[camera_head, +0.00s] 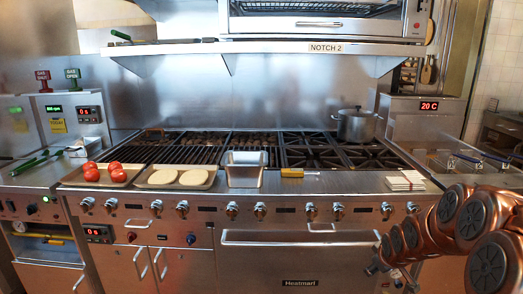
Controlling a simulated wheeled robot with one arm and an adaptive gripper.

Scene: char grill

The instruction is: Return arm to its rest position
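My arm, with copper-coloured round joints, reaches in from the right edge, low in front of the range. Its far end, where my gripper (386,272) seems to be, is small and dark near the bottom, in front of the oven door. I cannot make out whether its fingers are open or shut. Nothing is clearly seen held in it.
The range front (270,208) with knobs and handles stands close behind my arm. A pot (356,127) stands on the burners.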

